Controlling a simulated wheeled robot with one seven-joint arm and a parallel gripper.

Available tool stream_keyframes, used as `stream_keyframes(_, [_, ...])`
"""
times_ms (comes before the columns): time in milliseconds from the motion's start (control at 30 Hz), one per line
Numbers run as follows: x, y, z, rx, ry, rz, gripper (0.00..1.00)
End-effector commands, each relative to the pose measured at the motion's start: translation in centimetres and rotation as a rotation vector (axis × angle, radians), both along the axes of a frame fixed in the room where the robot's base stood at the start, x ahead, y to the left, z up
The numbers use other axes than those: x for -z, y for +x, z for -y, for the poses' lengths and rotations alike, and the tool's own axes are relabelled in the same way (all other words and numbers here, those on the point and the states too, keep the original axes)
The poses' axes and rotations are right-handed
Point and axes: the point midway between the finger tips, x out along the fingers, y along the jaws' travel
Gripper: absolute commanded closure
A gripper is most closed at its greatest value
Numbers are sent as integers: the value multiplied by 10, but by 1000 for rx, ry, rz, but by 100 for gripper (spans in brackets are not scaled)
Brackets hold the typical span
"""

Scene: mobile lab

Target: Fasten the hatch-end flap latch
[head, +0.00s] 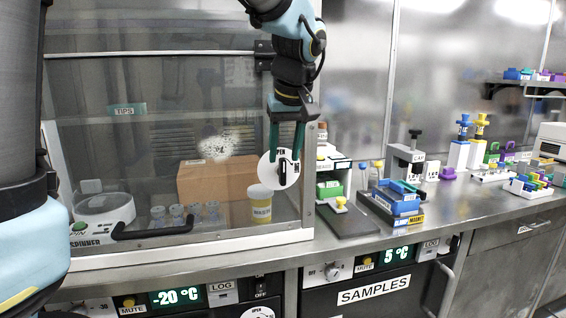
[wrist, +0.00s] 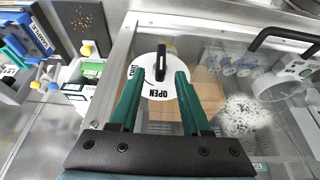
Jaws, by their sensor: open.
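The flap latch is a white round disc (head: 264,172) with a black knob (head: 283,171) at the right end of the clear hatch front. In the wrist view the disc (wrist: 158,93) reads "OPEN" upside down at its lower part, with another word, partly hidden, at its left edge. The black knob (wrist: 161,62) stands roughly upright there, in line with "OPEN". My gripper (head: 286,157) is open with its teal fingers pointing down in front of the disc. In the wrist view the fingertips (wrist: 158,74) lie on either side of the knob, with nothing held; contact cannot be told.
Behind the clear panel (head: 130,75) are a cardboard box (head: 218,188), a yellow waste jar (head: 260,205) and a spinner (head: 103,213). A black handle (head: 152,232) runs along the panel's lower edge. Blue racks (head: 397,200) and a grey mat (head: 347,222) sit on the bench to the right.

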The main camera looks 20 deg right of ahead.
Motion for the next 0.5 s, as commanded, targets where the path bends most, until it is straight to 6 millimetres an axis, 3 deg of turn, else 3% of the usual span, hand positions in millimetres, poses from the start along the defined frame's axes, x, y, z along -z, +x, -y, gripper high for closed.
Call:
stream_keyframes(200, [26, 11, 1, -1, 2, 0, 52])
stream_keyframes(500, [32, 14, 1, 0, -1, 1, 52])
